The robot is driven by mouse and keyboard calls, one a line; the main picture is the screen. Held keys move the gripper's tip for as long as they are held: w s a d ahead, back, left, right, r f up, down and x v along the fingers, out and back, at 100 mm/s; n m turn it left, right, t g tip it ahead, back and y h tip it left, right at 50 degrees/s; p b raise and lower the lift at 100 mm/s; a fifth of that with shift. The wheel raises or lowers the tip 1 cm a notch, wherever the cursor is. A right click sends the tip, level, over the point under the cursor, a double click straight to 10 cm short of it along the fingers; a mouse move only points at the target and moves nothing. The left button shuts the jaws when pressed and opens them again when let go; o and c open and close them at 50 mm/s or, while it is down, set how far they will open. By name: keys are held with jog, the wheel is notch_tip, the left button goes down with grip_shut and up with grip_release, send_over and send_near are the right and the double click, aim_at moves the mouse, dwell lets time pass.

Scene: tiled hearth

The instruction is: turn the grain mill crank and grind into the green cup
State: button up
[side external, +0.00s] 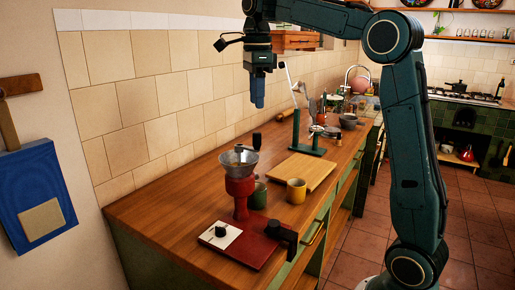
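The grain mill (239,186) stands near the front left of the wooden counter, with a red body and a grey metal funnel on top. Its crank (256,140) rises at the funnel's right side and ends in a dark knob. The green cup (260,198) stands beside the mill's body, partly hidden by it. I cannot tell whether it is under the mill's outlet. My gripper (258,102) points down, high above the counter and apart from the crank. Its blue fingers look close together from this side, and whether they are open does not show. I see nothing held.
A yellow cup (297,190) stands right of the green cup, by a wooden board (308,169). A red base (254,247) with dark knobs and a pale plate lies in front. A green stand with a pale lever (296,130) rises behind. The tiled wall (150,95) borders the counter (150,208).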

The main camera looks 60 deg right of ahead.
jog(key=shift+f, duration=4.2)
jog(key=shift+f, duration=0.15)
jog(key=c, duration=0.8)
jog(key=shift+d, duration=0.3)
jog(key=w+d, duration=0.3)
jog(key=d, duration=0.2)
jog(key=shift+w, duration=0.4)
